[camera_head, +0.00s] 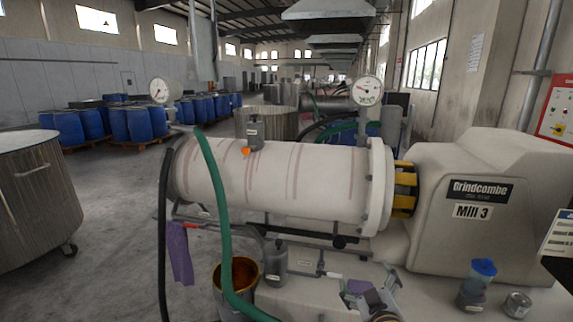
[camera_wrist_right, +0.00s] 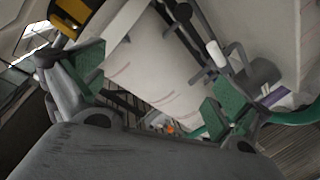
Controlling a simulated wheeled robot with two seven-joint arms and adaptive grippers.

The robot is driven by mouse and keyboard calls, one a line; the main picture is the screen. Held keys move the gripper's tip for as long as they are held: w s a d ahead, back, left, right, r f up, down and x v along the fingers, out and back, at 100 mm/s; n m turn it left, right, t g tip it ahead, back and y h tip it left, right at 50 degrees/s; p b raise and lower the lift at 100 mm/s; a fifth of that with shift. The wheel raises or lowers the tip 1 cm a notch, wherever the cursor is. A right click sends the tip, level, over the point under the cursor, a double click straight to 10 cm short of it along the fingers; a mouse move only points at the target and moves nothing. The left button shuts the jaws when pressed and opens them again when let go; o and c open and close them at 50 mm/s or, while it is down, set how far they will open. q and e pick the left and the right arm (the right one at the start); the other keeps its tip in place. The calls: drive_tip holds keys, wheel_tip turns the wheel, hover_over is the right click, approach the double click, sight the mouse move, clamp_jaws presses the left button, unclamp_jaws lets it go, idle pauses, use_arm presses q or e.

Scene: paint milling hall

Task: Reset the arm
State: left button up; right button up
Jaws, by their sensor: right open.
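My right gripper (camera_head: 371,282) is at the bottom of the head view, in front of the mill's base and below the white cylinder (camera_head: 280,180) of Mill 3. In the wrist view its two green-padded fingers (camera_wrist_right: 152,95) are spread wide with nothing between them. The white cylinder (camera_wrist_right: 160,70) shows beyond the fingers, apart from them. Only the gripper end of my right arm shows in the head view. My left gripper and arm are in neither view.
A purple rag (camera_head: 180,254) hangs at left. A blue-topped container (camera_head: 483,268) and a small tin (camera_head: 517,304) stand at right. A steel vat (camera_head: 35,205) stands far left; floor between is clear.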

drive_tip(key=s+f+m+g, duration=0.2)
drive_tip(key=s+f+g, duration=0.4)
drive_tip(key=s+f, duration=0.45)
drive_tip(key=s+f+m+g, duration=0.1)
drive_tip(key=s+f+g, duration=0.6)
drive_tip(key=s, duration=0.6)
wheel_tip(320, 180, down, 33)
drive_tip(key=s+d, duration=0.2)
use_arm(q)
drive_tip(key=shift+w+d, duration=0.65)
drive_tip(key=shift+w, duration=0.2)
use_arm(e)
drive_tip(key=s+d+f+g, duration=0.1)
drive_tip(key=s+d+f, duration=0.2)
drive_tip(key=s+f, duration=0.7)
drive_tip(key=s+d+f, duration=0.3)
drive_tip(key=s+f, duration=0.7)
drive_tip(key=s, duration=0.1)
drive_tip(key=shift+d+g, duration=0.35)
drive_tip(key=shift+g, duration=0.05)
